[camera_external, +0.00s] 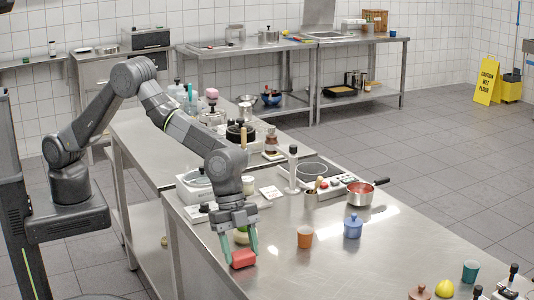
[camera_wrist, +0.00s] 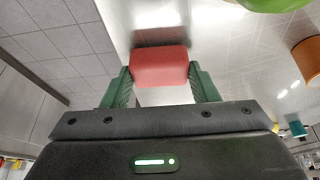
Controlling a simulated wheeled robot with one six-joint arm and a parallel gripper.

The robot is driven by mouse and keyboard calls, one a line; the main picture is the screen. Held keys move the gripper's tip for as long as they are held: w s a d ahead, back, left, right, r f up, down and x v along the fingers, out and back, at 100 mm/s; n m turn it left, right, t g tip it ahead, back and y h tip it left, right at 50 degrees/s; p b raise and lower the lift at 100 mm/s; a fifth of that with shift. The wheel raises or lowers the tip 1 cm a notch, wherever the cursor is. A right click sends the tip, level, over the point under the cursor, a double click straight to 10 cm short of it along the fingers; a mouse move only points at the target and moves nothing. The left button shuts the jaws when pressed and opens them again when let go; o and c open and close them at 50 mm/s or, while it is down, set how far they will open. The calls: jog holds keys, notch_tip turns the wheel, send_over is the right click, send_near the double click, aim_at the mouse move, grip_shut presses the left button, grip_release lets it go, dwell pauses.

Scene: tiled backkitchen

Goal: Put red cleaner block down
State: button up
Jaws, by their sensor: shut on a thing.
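The red cleaner block (camera_external: 243,259) is a small red block with rounded edges near the left edge of the steel table (camera_external: 330,258). My gripper (camera_external: 240,254) points down and is shut on the block, with one green finger on each side. In the wrist view the red block (camera_wrist: 160,67) sits between the green fingertips of my gripper (camera_wrist: 160,80). A dark patch and a red reflection show on the steel beyond it. I cannot tell whether the block touches the table or is just above it.
A green and white round thing (camera_external: 242,236) stands just behind my gripper. The front middle of the table is clear.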

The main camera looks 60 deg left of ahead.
aim_at(245, 256)
jog(key=shift+f, duration=0.2)
jog(key=o, duration=1)
jog(key=shift+r, duration=0.1)
jog(key=shift+w+r, duration=0.1)
jog(key=shift+r, duration=0.3)
jog(key=b+v, duration=0.1)
jog(key=v, duration=1)
jog(key=shift+a+r+b, duration=0.15)
jog(key=shift+a+b, duration=0.1)
jog(key=shift+b, duration=0.1)
jog(key=p+x, duration=0.1)
jog(key=x, duration=1.1)
jog(key=shift+d+f+p, duration=0.15)
jog(key=shift+f+p, duration=0.15)
jog(key=shift+f, duration=0.05)
jog(key=shift+r, duration=2.1)
